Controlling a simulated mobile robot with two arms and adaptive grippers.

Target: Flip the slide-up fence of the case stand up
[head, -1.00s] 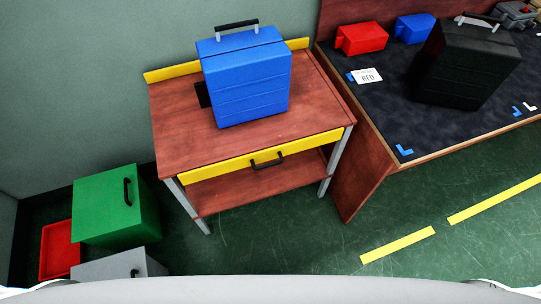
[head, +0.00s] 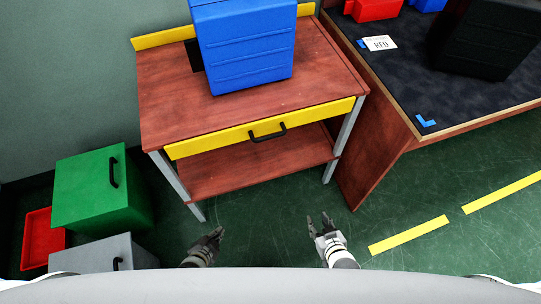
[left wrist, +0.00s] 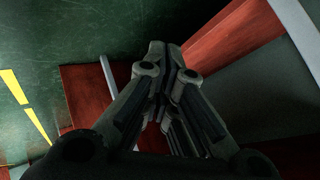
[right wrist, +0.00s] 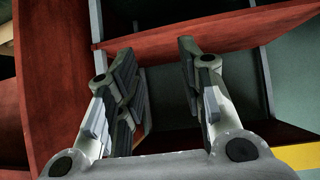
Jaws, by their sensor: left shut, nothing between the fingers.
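The case stand (head: 172,111) is a reddish wooden stand with grey legs and a lower shelf. Its yellow fence (head: 215,141) runs along the front edge, low, with its top about level with the stand's top, and carries a black handle (head: 267,132). A blue case (head: 245,52) stands upright on the stand, its top cut off in the head view. My left gripper (head: 218,233) is shut and empty, in front of and below the stand. My right gripper (head: 318,222) is open and empty, in front of the stand's right leg; its spread fingers show in the right wrist view (right wrist: 156,58).
A dark-topped workbench (head: 400,75) with a black case (head: 485,45) and a red bin (head: 372,9) adjoins on the right. Green (head: 92,187) and grey (head: 95,255) boxes and a red tray (head: 36,238) sit at lower left. Floor before the stand is clear.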

